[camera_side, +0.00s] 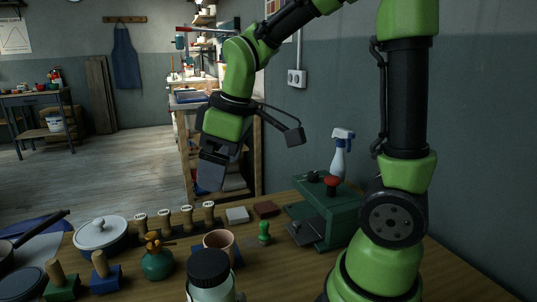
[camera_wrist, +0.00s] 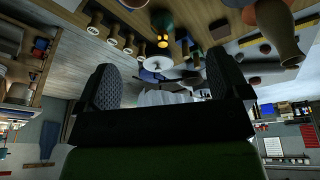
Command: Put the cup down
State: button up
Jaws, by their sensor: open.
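A pinkish-tan cup (camera_side: 219,241) stands upright at the middle of the bench in the side view. Its lower part is partly hidden by a jar in front, so I cannot tell what its base rests on. A bit of blue shows beside its base. My gripper (camera_side: 212,172) is up above and behind the cup, clear of it, with its fingers hanging down. In the wrist view my gripper (camera_wrist: 162,82) has its two dark pads wide apart, with nothing between them. I cannot surely pick out the cup in the wrist view.
A dark-lidded jar (camera_side: 210,270) stands in front of the cup and a green bottle (camera_side: 157,259) to its left. A small green figure (camera_side: 264,231) and a green press (camera_side: 328,213) stand to its right. Stamps (camera_side: 186,217) and a lidded pot (camera_side: 102,236) lie behind left.

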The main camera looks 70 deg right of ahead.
jog(key=s+a+r+m+t, duration=0.2)
jog(key=s+m, duration=0.1)
jog(key=s, duration=0.2)
jog(key=s+a+r+m+t+y, duration=0.1)
jog(key=s+a+r+m+t, duration=0.1)
jog(key=s, duration=0.4)
jog(key=shift+a+r+m+y, duration=0.25)
jog(key=shift+r+m, duration=0.35)
jog(key=shift+m, duration=0.5)
jog(key=shift+d, duration=0.1)
